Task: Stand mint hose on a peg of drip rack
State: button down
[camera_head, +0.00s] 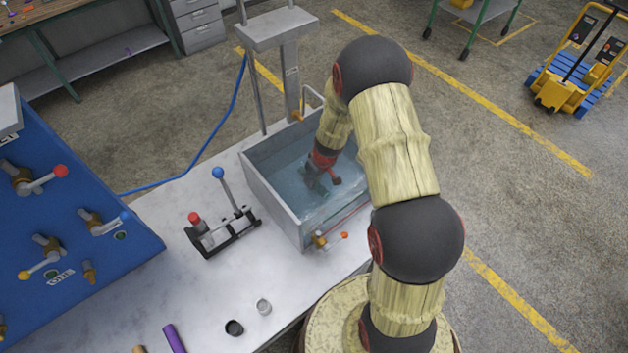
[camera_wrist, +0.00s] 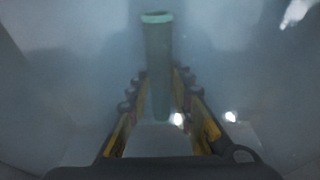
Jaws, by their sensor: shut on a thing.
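My gripper (camera_head: 322,182) reaches down into a water-filled metal tank (camera_head: 262,194) in the head view, its fingers under or at the water. In the wrist view my gripper (camera_wrist: 158,88) is shut on the mint hose (camera_wrist: 158,58), a dull green tube with a lighter mint rim at its far end. The tube lies between both fingers, and its far end sticks out beyond them. The wrist view is murky and bluish. In the head view the hose is not clearly seen. I cannot make out a drip rack with pegs for sure.
A lever unit (camera_head: 220,232) with red and blue knobs stands left of the tank. A blue valve panel (camera_head: 70,210) fills the left. A grey post (camera_head: 291,75) rises behind the tank.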

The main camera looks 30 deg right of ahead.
jog(key=shift+s+f, duration=0.15)
jog(key=shift+f, duration=0.15)
jog(key=shift+f+b, duration=0.1)
jog(key=shift+b, duration=0.25)
jog(key=c, duration=2)
grip_release()
jog(key=shift+s, duration=0.15)
jog(key=o, duration=0.4)
jog(key=shift+f, duration=0.15)
jog(key=shift+a, duration=0.1)
